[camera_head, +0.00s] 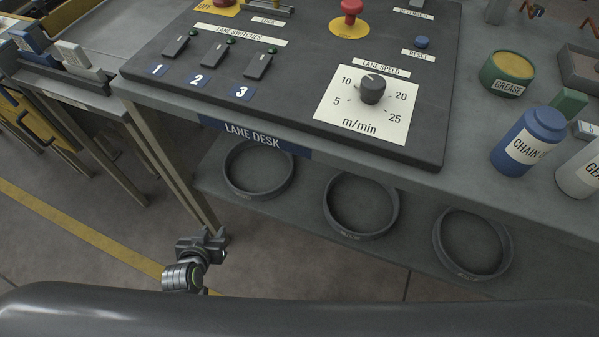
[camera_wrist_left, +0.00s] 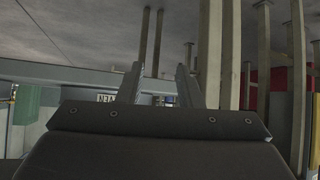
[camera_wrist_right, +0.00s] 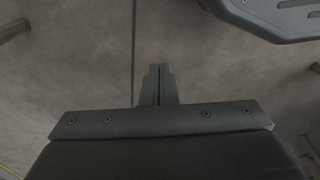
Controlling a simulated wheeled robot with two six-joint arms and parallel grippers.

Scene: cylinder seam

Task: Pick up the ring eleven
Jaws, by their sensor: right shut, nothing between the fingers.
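Three dark grey rings lie flat on the shelf under the lane desk: a left ring (camera_head: 262,193), a middle ring (camera_head: 350,233) and a right ring (camera_head: 466,271). Small markings show on their front walls but are too small to read, so I cannot tell which is ring eleven. My left gripper (camera_head: 212,236) is below and left of the left ring in the head view, apart from it. Its fingers stand apart and empty in the left wrist view (camera_wrist_left: 159,72). My right gripper (camera_wrist_right: 159,70) is shut and empty above bare floor, outside the head view.
The lane desk (camera_head: 340,150) overhangs the shelf (camera_head: 310,217) and carries a switch panel. A desk leg (camera_head: 165,160) stands close to my left gripper. A blue bottle (camera_head: 527,140) and a grease tin (camera_head: 506,75) stand on the desk's right side. Floor in front is clear.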

